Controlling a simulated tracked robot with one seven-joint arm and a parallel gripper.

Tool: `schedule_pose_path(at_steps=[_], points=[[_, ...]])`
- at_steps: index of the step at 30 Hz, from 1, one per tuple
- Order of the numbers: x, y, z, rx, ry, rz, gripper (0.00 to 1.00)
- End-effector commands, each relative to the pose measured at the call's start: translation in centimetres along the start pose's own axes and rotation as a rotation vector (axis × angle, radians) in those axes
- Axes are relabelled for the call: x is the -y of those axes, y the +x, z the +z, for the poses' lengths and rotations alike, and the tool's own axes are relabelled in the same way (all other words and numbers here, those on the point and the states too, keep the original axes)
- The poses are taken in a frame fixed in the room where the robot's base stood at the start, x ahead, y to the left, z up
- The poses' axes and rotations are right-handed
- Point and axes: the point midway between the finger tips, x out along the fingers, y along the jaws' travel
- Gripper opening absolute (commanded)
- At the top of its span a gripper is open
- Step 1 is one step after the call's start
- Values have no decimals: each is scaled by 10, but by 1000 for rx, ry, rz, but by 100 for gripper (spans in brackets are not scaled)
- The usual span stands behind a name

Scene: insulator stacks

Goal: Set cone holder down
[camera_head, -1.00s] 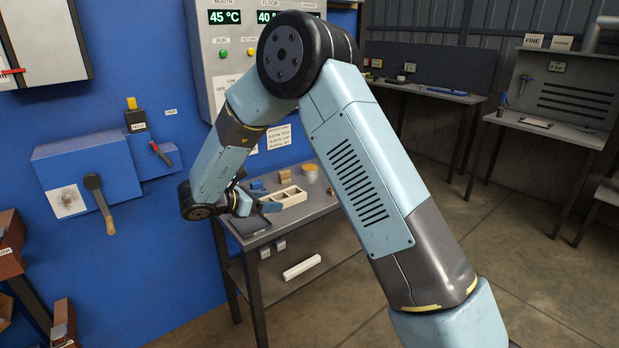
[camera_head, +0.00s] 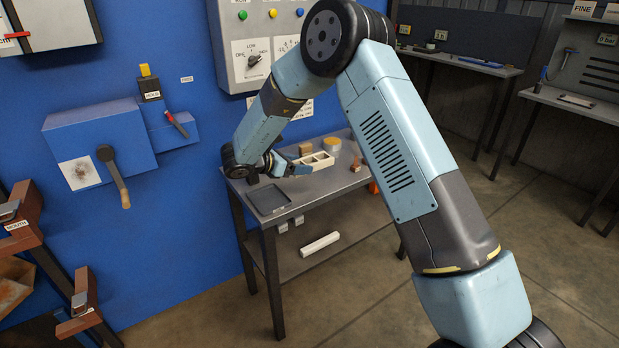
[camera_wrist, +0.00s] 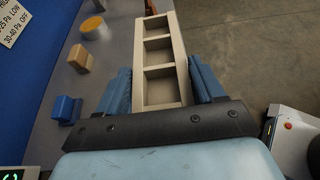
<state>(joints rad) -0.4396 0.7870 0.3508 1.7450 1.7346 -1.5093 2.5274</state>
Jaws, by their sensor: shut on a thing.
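The cone holder is a cream, open-topped box with several square compartments in a row. In the wrist view the cone holder (camera_wrist: 183,72) sits between the two blue fingers of my gripper (camera_wrist: 163,88), which is shut on it. Its far end points away from the wrist, and its near end is partly hidden by my gripper's dark bracket. In the head view the cone holder (camera_head: 318,160) is at my gripper (camera_head: 296,166), over the grey bench (camera_head: 330,188). I cannot tell whether its underside touches the bench top.
A dark tray (camera_head: 268,200) lies at the bench's near left. A tan block (camera_wrist: 80,58), a blue block (camera_wrist: 66,109) and a round tub with a yellow top (camera_wrist: 94,27) stand left of the holder. A white bar (camera_head: 320,243) lies on the lower shelf.

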Motion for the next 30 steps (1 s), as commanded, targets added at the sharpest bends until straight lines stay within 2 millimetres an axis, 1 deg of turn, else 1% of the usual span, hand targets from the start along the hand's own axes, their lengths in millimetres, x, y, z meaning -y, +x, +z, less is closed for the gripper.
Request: schedule_pose_path(at_steps=[1,2,6,10,20,21,26,30], points=[[-6,10,-2,0,2,-2,33],[-10,15,-2,-1,2,-2,33],[-21,37,-19,-1,-1,-2,33],[-30,52,-30,0,-1,0,33],[-39,69,-40,0,0,0,33],[-40,74,-44,0,-1,-1,33],[-40,81,-65,-1,-1,-1,33],[-40,83,-69,0,2,1,33]])
